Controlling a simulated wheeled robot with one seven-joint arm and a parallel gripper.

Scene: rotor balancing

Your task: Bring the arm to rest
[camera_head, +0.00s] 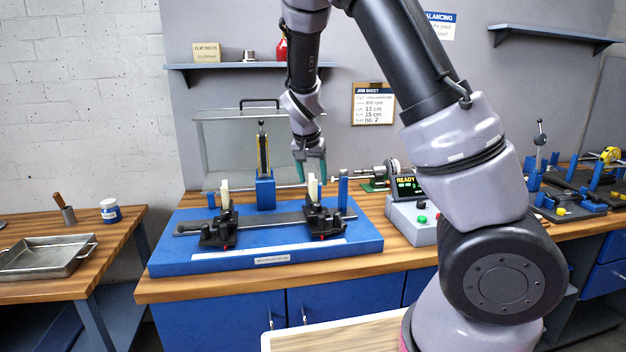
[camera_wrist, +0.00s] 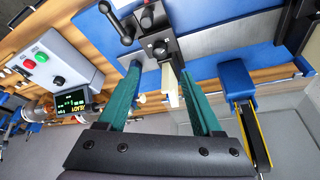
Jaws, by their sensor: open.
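My arm reaches over the blue balancing stand (camera_head: 170,262), bent down from the upper right in the head view. My gripper (camera_head: 312,178) points down above the right black support (camera_head: 325,218), with its teal fingers apart. In the wrist view my gripper (camera_wrist: 163,72) is open, with a cream upright piece (camera_wrist: 171,86) between the fingers and gaps on both sides. This piece rises from the right support. A similar cream piece (camera_head: 224,194) stands on the left support (camera_head: 217,233).
A blue post (camera_head: 343,187) stands close right of the gripper, and a blue block with a yellow gauge (camera_head: 265,190) stands behind left. A control box reading READY (camera_head: 408,222) is to the right. A wall shelf (camera_head: 235,66) hangs behind the arm. Open air lies above the stand's front.

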